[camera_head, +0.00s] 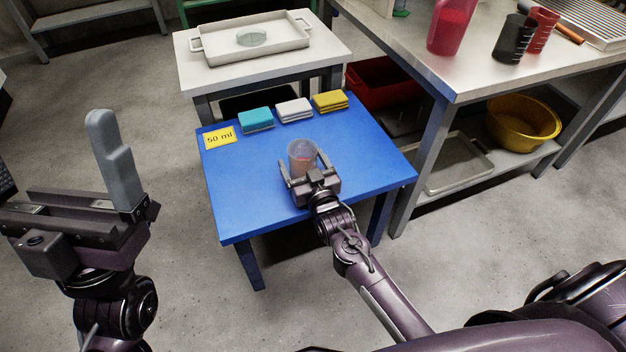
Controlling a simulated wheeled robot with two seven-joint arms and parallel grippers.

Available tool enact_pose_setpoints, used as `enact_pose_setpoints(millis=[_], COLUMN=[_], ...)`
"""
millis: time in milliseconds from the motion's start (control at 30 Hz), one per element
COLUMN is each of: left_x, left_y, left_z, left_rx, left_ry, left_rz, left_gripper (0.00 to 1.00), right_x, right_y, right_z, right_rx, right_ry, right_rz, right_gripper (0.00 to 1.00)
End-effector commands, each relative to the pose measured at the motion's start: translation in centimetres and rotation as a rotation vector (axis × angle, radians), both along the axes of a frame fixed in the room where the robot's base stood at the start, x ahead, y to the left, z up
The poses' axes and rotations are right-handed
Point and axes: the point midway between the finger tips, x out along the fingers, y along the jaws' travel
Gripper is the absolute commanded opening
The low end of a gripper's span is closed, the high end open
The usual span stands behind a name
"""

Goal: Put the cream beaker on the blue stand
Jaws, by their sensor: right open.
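A small translucent beaker (302,150), pale with a pinkish-cream tone, appears to stand upright on the blue stand (245,205), a low blue table in the middle of the view. My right gripper (305,168) reaches in from the front. It is open, with one finger on each side of the beaker's lower part. The gripper body hides the beaker's base, so I cannot tell whether the fingers touch it. My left gripper (115,165) is at the left, well away from the stand. One grey finger shows clearly; its opening cannot be made out.
A yellow "50 ml" card (220,138) and teal (256,119), white (294,110) and yellow (329,101) folded cloths line the stand's back edge. Behind is a white table with a tray (250,55). A metal bench (440,70) stands right. The stand's front left is clear.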

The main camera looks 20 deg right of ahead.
Motion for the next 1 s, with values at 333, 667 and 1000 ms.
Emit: enact_pose_setpoints(millis=[333, 667, 1000], left_x=[5.9, 9.5, 10.5], left_y=[-2.5, -4.3, -5.1], left_z=[-5.0, -12.0, -17.7], left_rx=[0.149, 0.299, 0.402], left_ry=[0.377, 0.742, 0.986], left_rz=[0.004, 0.0, -0.008], left_gripper=[1.0, 1.0, 1.0], right_x=[-4.1, -8.3, -11.4], right_y=[-0.2, -0.3, -0.4], right_z=[-0.1, 0.0, -0.1], right_rx=[-0.001, 0.0, 0.0], right_ry=[0.005, 0.004, 0.003], right_rz=[0.0, 0.001, 0.001], right_gripper=[0.82, 0.82, 0.82])
